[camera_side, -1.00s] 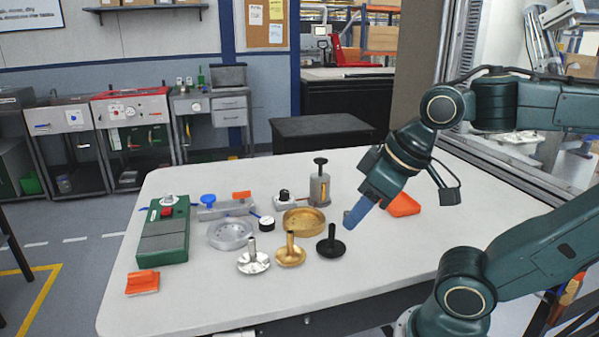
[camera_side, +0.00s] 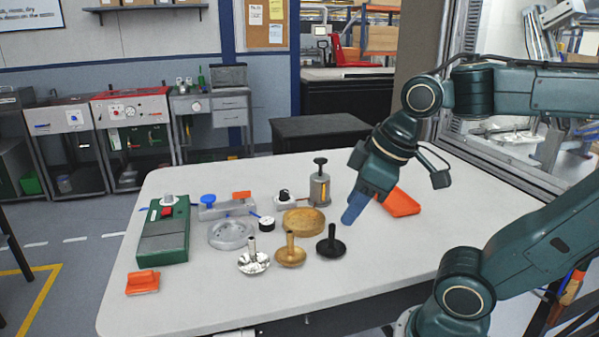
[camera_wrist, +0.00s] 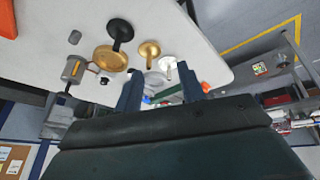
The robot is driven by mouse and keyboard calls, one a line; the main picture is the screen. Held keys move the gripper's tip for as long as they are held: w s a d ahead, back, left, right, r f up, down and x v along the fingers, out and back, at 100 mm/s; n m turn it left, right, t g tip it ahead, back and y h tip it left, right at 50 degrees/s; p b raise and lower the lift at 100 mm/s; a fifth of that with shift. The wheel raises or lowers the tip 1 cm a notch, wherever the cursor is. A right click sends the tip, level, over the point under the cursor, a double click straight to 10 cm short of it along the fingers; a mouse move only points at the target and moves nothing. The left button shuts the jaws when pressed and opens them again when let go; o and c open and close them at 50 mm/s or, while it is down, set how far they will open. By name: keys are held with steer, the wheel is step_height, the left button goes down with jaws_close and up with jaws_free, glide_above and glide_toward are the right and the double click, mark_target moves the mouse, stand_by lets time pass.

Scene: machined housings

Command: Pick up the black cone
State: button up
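The black cone (camera_side: 331,247), a wide flared disc with a thin upright stem, stands on the white table at the right end of a row of three. It also shows in the wrist view (camera_wrist: 121,29) at the upper left. My gripper (camera_side: 348,222) is above and to the right of it in the side view, tilted and apart from it. In the wrist view my two blue fingers (camera_wrist: 160,71) are spread with nothing held between them. The gold cone (camera_side: 290,256) and the silver cone (camera_side: 253,262) stand to its left.
A gold round dish (camera_side: 303,221) sits just behind the black cone. An orange tray (camera_side: 400,203) lies to the right behind my gripper. A grey cylinder with a black knob (camera_side: 319,187) stands farther back. The table front right is clear.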

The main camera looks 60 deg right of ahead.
steer(key=w+d+n, duration=0.1)
steer(key=n, duration=0.1)
steer(key=n+g, duration=0.5)
steer(key=n, duration=0.9)
glide_above(332, 225)
steer(key=shift+a+f, duration=0.1)
steer(key=shift+f, duration=0.7)
step_height(332, 225, down, 8)
steer(key=shift+f, duration=0.3)
steer(key=shift+d+f, duration=0.2)
steer(key=shift+f, duration=2.4)
